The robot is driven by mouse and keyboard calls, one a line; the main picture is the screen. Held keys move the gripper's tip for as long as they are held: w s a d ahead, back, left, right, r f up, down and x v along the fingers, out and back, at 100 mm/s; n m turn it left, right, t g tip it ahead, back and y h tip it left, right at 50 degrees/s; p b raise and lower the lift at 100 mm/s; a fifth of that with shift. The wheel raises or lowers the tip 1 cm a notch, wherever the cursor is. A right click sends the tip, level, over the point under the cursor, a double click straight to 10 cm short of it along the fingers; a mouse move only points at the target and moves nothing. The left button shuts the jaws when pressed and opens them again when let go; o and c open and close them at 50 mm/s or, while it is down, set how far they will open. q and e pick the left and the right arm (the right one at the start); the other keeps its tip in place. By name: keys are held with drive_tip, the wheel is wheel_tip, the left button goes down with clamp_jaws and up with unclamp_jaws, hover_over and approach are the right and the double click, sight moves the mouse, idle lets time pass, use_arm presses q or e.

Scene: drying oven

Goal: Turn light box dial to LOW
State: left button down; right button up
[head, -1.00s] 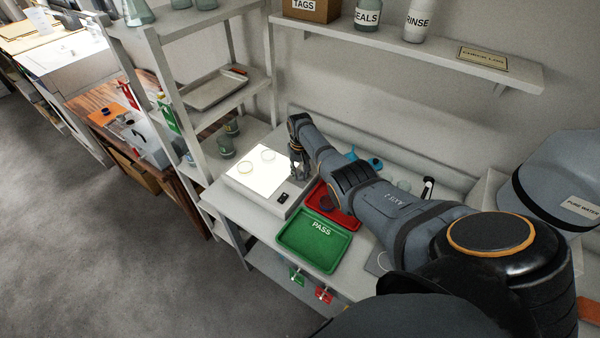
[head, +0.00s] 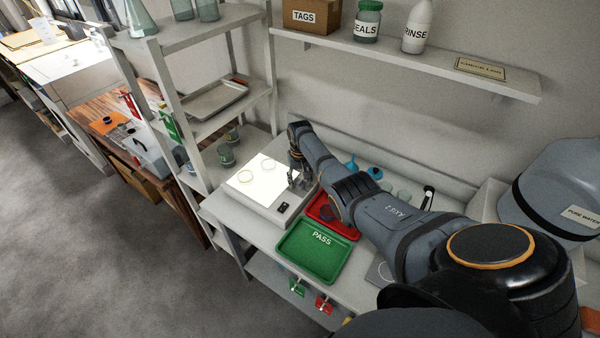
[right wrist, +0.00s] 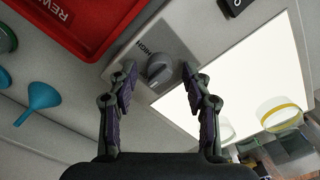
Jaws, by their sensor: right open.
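The light box (head: 249,203) stands on the bench with its top panel lit white; the panel (right wrist: 235,80) also shows in the right wrist view. Its grey dial (right wrist: 160,70) is on the casing beside the panel, with the word HIGH printed near it. My right gripper (right wrist: 158,72) is open, its fingertips on either side of the dial; I cannot tell whether they touch it. In the head view my right gripper (head: 301,184) is over the box's right side and hides the dial. My left gripper is not in view.
Dishes (head: 246,176) rest on the lit panel. A black switch (head: 283,207) is on the box's front. A red tray (head: 345,228) and a green PASS tray (head: 305,266) lie close by. A blue funnel (right wrist: 38,100) and shelving (head: 205,128) are near.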

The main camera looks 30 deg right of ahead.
sight(300, 181)
wheel_tip(300, 181, up, 11)
drive_tip(key=shift+r, duration=0.15)
idle(0.5)
